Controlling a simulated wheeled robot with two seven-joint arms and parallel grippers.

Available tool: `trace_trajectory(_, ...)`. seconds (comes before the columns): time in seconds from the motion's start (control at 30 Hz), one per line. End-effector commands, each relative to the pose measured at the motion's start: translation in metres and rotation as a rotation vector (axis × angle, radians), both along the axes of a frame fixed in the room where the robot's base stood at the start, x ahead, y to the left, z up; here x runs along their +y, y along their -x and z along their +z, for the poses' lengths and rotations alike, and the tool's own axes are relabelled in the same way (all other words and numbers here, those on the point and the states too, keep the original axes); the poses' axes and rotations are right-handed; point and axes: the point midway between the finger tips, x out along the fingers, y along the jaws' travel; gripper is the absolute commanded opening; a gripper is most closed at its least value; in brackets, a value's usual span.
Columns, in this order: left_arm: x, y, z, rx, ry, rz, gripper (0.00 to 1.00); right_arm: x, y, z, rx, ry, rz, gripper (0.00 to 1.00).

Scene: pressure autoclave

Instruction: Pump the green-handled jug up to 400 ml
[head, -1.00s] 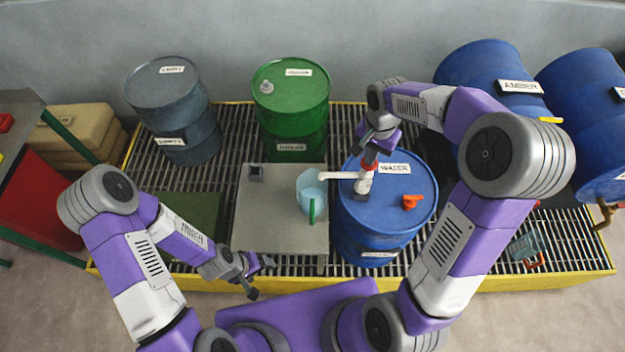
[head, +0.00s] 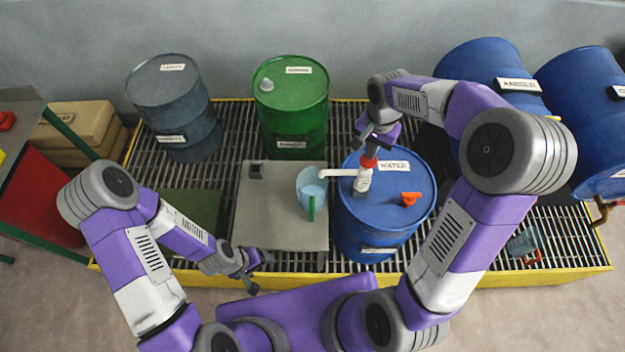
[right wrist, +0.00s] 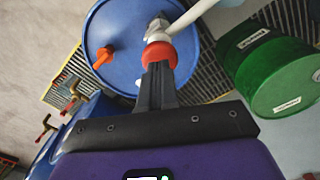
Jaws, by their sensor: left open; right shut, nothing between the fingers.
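The light-blue jug (head: 308,184) with a green handle (head: 312,208) stands upright on the grey plate. Its inside looks pale blue, but I cannot read the level. A white hand pump (head: 363,180) with a red collar (head: 369,162) rises from the blue WATER drum (head: 375,228). Its spout (head: 338,173) reaches left over the jug's rim. My right gripper (head: 371,147) is shut and empty just above the pump top. In the right wrist view its fingers (right wrist: 157,78) point at the red collar (right wrist: 158,54); I cannot tell whether they touch. My left gripper (head: 258,272) is open and empty near the front edge.
An orange cap (head: 411,199) sits on the WATER drum. Green (head: 292,105) and grey (head: 172,110) drums stand behind the grey plate (head: 255,225). Blue drums lie at the right. The yellow-edged grating (head: 450,283) runs underneath.

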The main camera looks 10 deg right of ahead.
Motion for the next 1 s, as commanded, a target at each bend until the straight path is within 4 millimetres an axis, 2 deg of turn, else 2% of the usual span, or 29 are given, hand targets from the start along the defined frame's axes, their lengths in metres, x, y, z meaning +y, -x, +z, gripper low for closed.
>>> trace_trajectory(1.0,0.000,0.000,-0.032,0.000,0.000,0.000,0.76,0.000,0.001,-0.043,0.003,0.000,0.000,0.00)
